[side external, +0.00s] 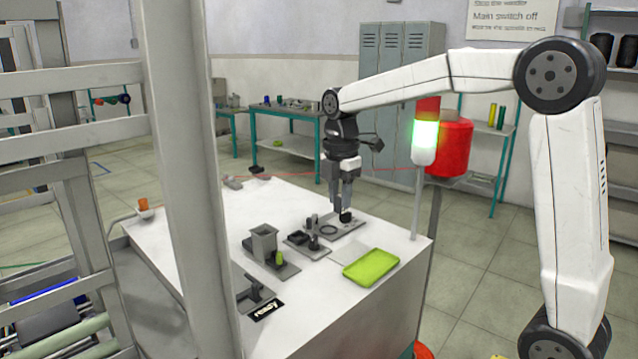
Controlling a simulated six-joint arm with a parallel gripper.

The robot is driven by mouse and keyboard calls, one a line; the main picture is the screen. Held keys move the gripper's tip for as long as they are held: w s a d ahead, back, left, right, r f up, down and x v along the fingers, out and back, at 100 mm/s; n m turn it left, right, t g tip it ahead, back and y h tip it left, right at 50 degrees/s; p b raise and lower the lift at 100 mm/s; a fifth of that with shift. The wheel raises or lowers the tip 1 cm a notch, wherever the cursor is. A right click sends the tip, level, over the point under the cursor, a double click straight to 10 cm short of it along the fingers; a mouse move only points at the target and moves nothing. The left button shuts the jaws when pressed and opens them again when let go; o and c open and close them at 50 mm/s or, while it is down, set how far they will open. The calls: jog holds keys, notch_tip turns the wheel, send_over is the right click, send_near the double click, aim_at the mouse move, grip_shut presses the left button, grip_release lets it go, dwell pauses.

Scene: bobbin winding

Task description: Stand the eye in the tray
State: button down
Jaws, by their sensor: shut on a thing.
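My gripper (346,208) points straight down over a grey plate (347,226) near the back right of the white table. It is shut on a small dark piece (346,216), low at the plate. I cannot tell whether this piece is the eye, or whether it touches the plate; the fingers partly hide it. A dark ring (327,229) lies on the same plate, left of the gripper. A shallow bright green tray (371,264) lies in front of the plate, near the table's right edge, and looks empty.
A lamp post (418,200) rises at the right corner. The table's left part is mostly clear.

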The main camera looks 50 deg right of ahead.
jog(key=shift+f, duration=0.1)
jog(key=s+d+f, duration=0.4)
jog(key=s+f, duration=0.1)
jog(key=f, duration=0.1)
jog(key=shift+s, duration=0.35)
jog(key=shift+f, duration=0.2)
jog(key=shift+f, duration=2.25)
jog(key=shift+f, duration=0.95)
dwell(0.5)
jog(key=shift+c, duration=1.9)
grip_release()
